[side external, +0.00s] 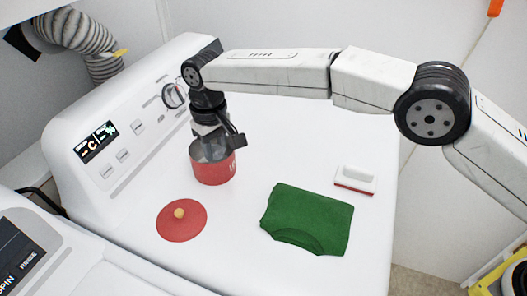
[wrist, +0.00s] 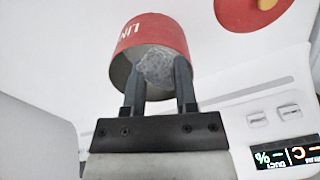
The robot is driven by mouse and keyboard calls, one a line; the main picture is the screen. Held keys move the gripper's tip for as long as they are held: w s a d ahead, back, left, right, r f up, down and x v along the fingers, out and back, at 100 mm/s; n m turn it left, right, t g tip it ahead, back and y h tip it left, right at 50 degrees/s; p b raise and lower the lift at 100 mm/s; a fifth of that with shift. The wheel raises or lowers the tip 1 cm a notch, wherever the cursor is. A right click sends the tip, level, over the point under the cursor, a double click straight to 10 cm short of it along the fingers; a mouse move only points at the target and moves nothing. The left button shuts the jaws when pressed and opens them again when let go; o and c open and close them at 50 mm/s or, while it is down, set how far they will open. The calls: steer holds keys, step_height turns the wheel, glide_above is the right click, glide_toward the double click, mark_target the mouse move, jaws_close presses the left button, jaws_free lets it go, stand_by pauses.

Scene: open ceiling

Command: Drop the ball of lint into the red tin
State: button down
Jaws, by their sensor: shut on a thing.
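The red tin (side external: 214,172) stands open and upright on the white machine top in the side view, with white lettering on its wall. It also shows in the wrist view (wrist: 153,31). My gripper (wrist: 158,72) points down at the tin's mouth, its fingertips at or inside the rim. It is shut on the grey ball of lint (wrist: 156,68), which sits between the fingertips at the tin's opening. In the side view my gripper (side external: 211,140) hides part of the rim, and a grey patch shows in the opening.
The red lid (side external: 182,220) with a tan knob lies in front of the tin. A folded green cloth (side external: 307,219) and a white brush (side external: 355,180) with a red edge lie to the right. The control panel (side external: 125,130) rises behind the tin at left.

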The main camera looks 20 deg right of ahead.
mark_target(214, 146)
steer(key=shift+f, duration=0.35)
steer(key=shift+c, duration=2)
jaws_free()
step_height(214, 146, up, 13)
steer(key=shift+f, duration=0.15)
steer(key=shift+d, duration=0.1)
